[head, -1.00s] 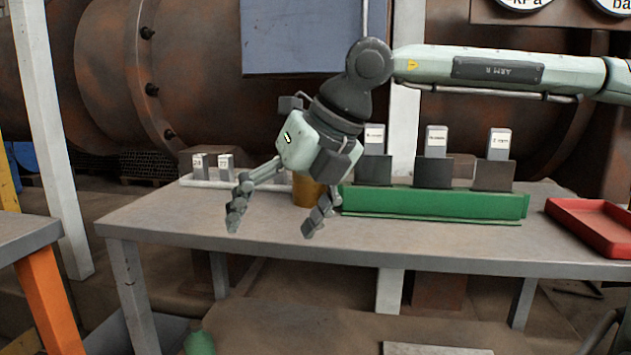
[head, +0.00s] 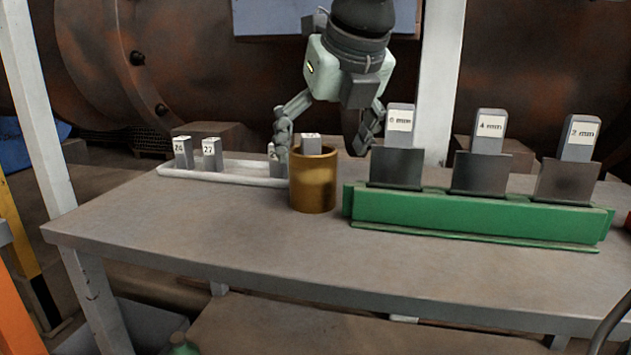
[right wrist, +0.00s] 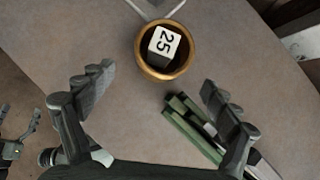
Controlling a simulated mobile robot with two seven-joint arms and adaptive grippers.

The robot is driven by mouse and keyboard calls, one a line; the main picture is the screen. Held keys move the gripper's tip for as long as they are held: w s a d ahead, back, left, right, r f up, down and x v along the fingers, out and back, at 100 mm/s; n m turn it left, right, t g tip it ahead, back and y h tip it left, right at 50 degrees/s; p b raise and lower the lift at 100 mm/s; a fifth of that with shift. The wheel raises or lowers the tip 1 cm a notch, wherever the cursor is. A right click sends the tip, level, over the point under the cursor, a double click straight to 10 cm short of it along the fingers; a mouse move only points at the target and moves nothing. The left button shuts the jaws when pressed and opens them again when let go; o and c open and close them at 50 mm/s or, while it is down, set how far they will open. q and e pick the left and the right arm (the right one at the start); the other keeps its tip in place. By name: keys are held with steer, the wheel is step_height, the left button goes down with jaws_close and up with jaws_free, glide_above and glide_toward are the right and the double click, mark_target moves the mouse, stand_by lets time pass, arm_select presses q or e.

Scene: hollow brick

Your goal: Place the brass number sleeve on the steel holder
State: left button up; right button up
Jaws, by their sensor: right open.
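The brass sleeve (head: 313,190) stands upright on the table, a hollow cylinder around a grey block (head: 311,143) whose top shows above its rim. In the right wrist view the sleeve (right wrist: 142,61) is a round ring and the block (right wrist: 163,44) inside reads 25. My right gripper (head: 322,148) is open and empty, pointing down above and behind the sleeve, with its fingers spread wider than it. A grey and dark gripper (right wrist: 12,148), likely my left, shows small at the left edge. Dark steel holders (head: 480,174) stand on a green base (head: 470,217); which one the task means is unclear.
A white tray (head: 235,179) left of the sleeve bears grey blocks marked 24 (head: 183,153) and 27 (head: 212,154) and another partly hidden by my finger. Blocks marked in mm stand in the steel holders. The table's front (head: 250,240) is clear.

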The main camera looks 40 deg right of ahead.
mark_target(315, 175)
steer(key=x, duration=0.7)
steer(key=shift+f, duration=0.1)
steer(key=shift+c, duration=0.5)
steer(key=c, duration=1.5)
steer(key=shift+c, duration=0.2)
